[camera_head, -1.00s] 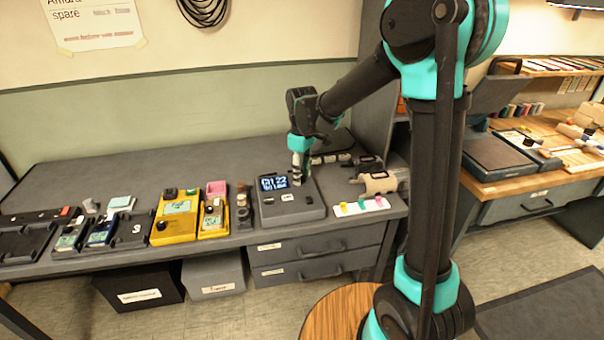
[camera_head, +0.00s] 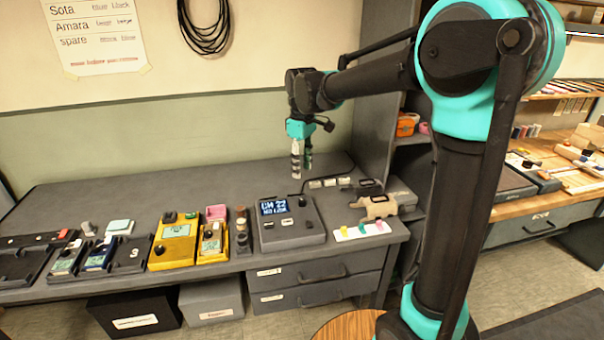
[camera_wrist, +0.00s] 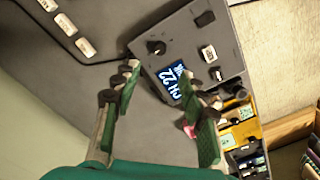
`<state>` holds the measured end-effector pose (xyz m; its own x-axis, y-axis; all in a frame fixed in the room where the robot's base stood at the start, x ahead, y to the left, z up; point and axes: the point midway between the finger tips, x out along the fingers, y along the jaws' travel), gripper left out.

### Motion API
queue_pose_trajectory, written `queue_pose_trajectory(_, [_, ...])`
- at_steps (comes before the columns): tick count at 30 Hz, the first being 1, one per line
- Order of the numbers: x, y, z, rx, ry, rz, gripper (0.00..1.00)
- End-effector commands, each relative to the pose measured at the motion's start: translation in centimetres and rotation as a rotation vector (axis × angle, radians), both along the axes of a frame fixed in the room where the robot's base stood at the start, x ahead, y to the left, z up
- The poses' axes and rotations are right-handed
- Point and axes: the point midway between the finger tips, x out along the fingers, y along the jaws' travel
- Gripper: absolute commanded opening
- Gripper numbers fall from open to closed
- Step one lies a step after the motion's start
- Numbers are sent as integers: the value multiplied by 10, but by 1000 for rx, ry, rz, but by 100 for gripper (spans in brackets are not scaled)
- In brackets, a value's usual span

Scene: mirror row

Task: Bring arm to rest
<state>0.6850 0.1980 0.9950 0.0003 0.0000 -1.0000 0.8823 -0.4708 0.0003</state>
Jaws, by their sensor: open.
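My gripper (camera_head: 301,160) hangs fingers-down above the back of the grey bench, behind the grey console (camera_head: 288,232) with the lit display. Its two fingers are apart and hold nothing. In the wrist view my gripper (camera_wrist: 165,115) shows green finger pads spread wide, with bare bench top between them. The console (camera_wrist: 192,60) lies beyond the fingertips in that view, its display reading "CH 22". My arm is raised and bent, reaching left from its upright column at the right of the head view.
Yellow devices (camera_head: 174,245) and dark trays (camera_head: 25,262) line the bench's left front. A white strip with coloured tabs (camera_head: 358,231) and a beige device (camera_head: 375,206) sit right of the console. A wooden bench (camera_head: 565,150) stands at right. The bench's back left is clear.

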Motion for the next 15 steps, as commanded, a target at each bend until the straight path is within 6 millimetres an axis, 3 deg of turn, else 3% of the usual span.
queue_pose_trajectory(10, [-1, -3, 0, 1, -2, -8, 42])
queue_pose_trajectory(13, [-6, -19, -7, 9, -17, -61, 42])
queue_pose_trajectory(15, [-14, -42, -17, 21, -39, -135, 42])
